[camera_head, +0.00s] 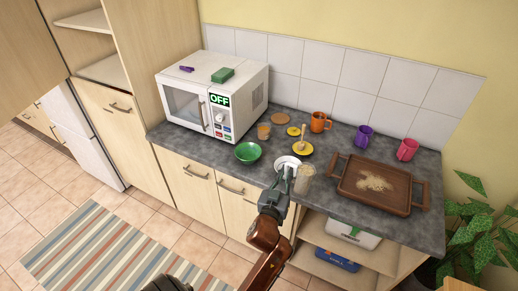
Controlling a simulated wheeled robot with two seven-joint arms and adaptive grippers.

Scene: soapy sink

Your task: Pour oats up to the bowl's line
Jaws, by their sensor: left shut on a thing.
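A green bowl (248,152) stands on the dark counter, left of my gripper. Its inside looks empty, and I cannot make out a line at this size. My left gripper (291,176) reaches over the counter's front edge and is shut on a clear jar (305,179) with pale, oat-like contents. The jar looks upright, to the right of the bowl; I cannot tell whether it touches the counter. My gripper hides part of the jar's left side. My right gripper is not in view.
A brown tray (343,190) with pale crumbs lies right of the jar. Behind stand an orange mug (319,122), a purple cup (363,136), a pink cup (407,149) and a small tan cup (264,131). A microwave (205,100) stands left.

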